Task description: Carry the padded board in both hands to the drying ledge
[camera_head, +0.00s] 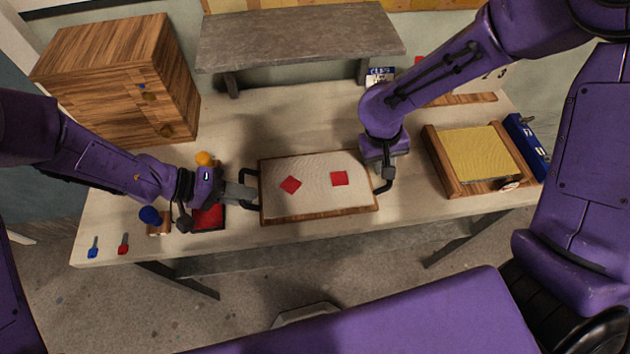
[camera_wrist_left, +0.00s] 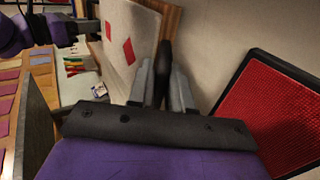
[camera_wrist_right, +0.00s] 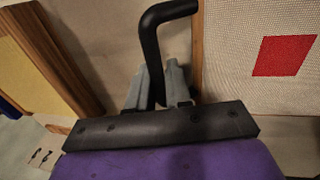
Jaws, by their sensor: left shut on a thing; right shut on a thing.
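The padded board (camera_head: 315,207) has a pale woven pad, a wooden edge and a black handle at each end. Two red patches (camera_head: 290,184) lie on its pad. My left gripper (camera_head: 252,192) is shut on the board's left handle; the left wrist view shows the fingers around the black handle (camera_wrist_left: 162,75). My right gripper (camera_head: 383,182) is at the right handle, its fingertips partly hidden by the wrist. The right wrist view shows its fingers shut on that handle (camera_wrist_right: 150,45). The drying ledge seems to be the grey raised shelf (camera_head: 300,35) at the back of the table.
A wooden drawer cabinet (camera_head: 115,80) stands at the back left. A framed yellow panel (camera_head: 480,155) and a blue box (camera_head: 527,145) are at the right. A red pad (camera_head: 208,217), an orange ball (camera_head: 205,158) and a blue ball (camera_head: 149,215) are near my left gripper. The ledge top looks clear.

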